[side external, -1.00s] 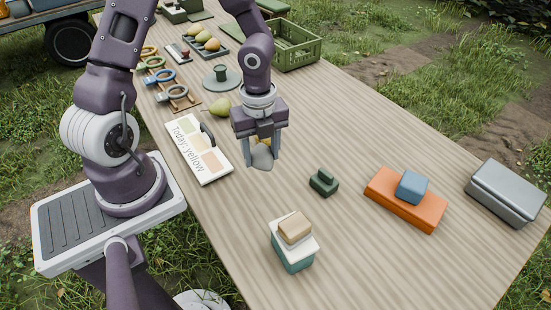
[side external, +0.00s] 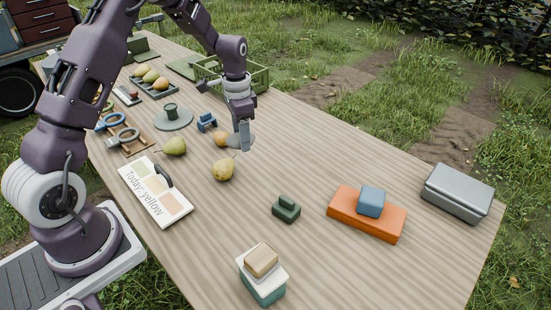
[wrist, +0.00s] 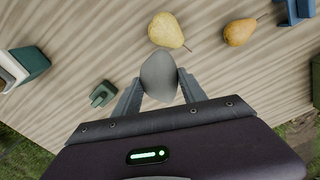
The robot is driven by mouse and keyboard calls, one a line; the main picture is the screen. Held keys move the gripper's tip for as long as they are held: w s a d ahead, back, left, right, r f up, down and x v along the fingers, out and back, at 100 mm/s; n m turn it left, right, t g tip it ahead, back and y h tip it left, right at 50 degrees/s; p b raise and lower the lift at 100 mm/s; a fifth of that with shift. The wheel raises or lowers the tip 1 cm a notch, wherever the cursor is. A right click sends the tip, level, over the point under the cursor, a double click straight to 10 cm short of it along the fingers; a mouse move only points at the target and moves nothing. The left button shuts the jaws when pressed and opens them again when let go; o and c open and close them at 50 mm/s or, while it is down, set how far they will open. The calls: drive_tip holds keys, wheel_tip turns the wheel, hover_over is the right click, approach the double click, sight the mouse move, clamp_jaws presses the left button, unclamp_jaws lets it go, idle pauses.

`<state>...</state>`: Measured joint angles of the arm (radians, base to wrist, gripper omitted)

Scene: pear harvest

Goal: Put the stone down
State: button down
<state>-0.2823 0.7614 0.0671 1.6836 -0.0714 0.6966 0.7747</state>
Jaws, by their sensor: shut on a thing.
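My gripper (side external: 243,142) is shut on the grey stone (wrist: 158,76), which sits between its two fingertips in the wrist view. In the side view the stone (side external: 233,141) is partly hidden by a finger, low over the wooden table (side external: 300,165). I cannot tell whether it touches the wood. A yellow pear (side external: 223,168) lies just in front of the gripper, and an orange-yellow pear (side external: 220,139) lies beside it to the left. In the wrist view the yellow pear (wrist: 165,30) is just beyond the stone.
A green pear (side external: 174,146) lies near the "Today: yellow" board (side external: 152,193). A blue block-like holder (side external: 206,122) and green crate (side external: 259,80) are behind. A dark green block (side external: 286,210), orange box (side external: 365,218) and grey case (side external: 457,193) stand forward and right. Table right of the gripper is clear.

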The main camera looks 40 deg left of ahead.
drive_tip(key=w+r+n, duration=0.4)
drive_tip(key=w, duration=0.9)
drive_tip(key=f, duration=1.5)
drive_tip(key=shift+s+d+f, duration=0.15)
drive_tip(key=shift+s+d, duration=0.05)
drive_tip(key=c, duration=0.6)
unclamp_jaws()
drive_tip(key=shift+f, duration=0.1)
drive_tip(key=shift+c, duration=0.2)
